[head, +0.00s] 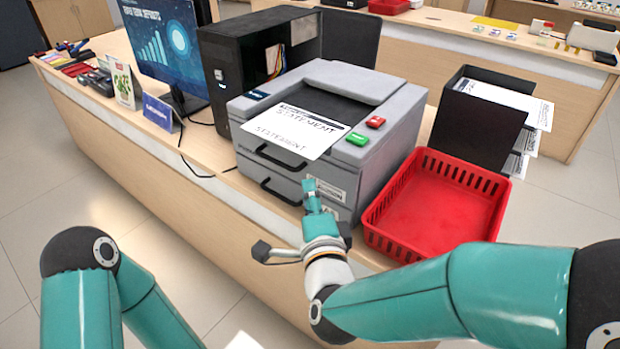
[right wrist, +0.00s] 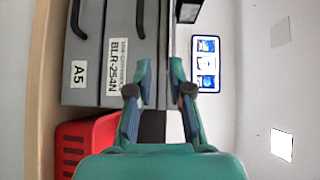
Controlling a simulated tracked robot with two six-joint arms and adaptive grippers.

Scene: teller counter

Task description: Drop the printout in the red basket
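The printout (head: 297,131), a white sheet reading STATEMENT, lies on the grey printer (head: 372,160), its near part jutting over the front edge. The red basket (head: 398,236) stands right of the printer and looks empty. It also shows at the lower left of the right wrist view (right wrist: 85,135). My right gripper (head: 311,190) is in front of the printer's drawers, below the printout and left of the basket. In the right wrist view its fingers (right wrist: 160,92) are apart with nothing between them. My left arm shows at lower left, but its gripper is out of view.
A black paper holder (head: 480,125) with sheets stands behind the basket. The printer has a red button (head: 375,122) and a green button (head: 357,139). A black computer case (head: 225,85) and a monitor (head: 165,45) stand to its left. Open floor lies before the counter.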

